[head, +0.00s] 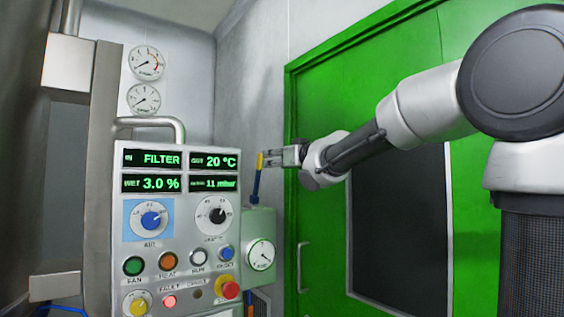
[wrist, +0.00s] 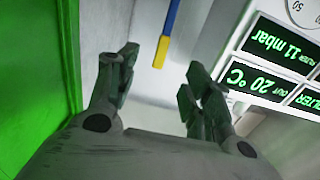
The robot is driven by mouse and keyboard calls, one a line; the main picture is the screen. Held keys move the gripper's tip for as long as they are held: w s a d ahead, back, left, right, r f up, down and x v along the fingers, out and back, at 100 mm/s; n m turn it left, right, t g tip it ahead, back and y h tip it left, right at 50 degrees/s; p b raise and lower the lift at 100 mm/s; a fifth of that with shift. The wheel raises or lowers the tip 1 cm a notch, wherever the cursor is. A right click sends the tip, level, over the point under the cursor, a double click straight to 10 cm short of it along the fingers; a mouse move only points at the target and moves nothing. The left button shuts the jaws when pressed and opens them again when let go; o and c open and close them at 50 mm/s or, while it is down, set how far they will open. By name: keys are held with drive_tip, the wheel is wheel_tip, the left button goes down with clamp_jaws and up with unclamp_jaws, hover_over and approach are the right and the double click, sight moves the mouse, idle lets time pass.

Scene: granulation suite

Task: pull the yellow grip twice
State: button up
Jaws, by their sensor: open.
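The yellow grip (head: 259,161) is the upper end of a thin blue lever (head: 256,184) that rises behind the right side of the control panel, above a pale green box with a gauge. In the wrist view the yellow grip (wrist: 161,52) hangs from the blue part at the top centre, as that view is turned over. My gripper (head: 274,158) is level with the grip and just right of it in the head view. In the wrist view my gripper (wrist: 156,75) has its fingers spread, with the grip beyond and between the fingertips. Contact is not visible.
The control panel (head: 177,250) with displays, knobs and buttons stands left of the lever. A metal pipe handle (head: 150,122) rises above it. The pale green gauge box (head: 260,240) is below the lever. A green door (head: 330,100) is behind my arm.

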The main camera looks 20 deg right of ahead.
sight(261, 167)
drive_tip(key=x, duration=1)
drive_tip(key=c, duration=1.1)
drive_tip(key=shift+s+f, duration=0.15)
drive_tip(key=shift+o, duration=0.2)
drive_tip(key=shift+s+d+f, duration=0.2)
drive_tip(key=shift+s+f, duration=0.05)
drive_tip(key=shift+s, duration=0.35)
drive_tip(key=shift+s+d+f, duration=0.2)
drive_tip(key=shift+s+f, duration=0.1)
drive_tip(key=shift+s, duration=0.3)
drive_tip(key=shift+s+f, duration=0.1)
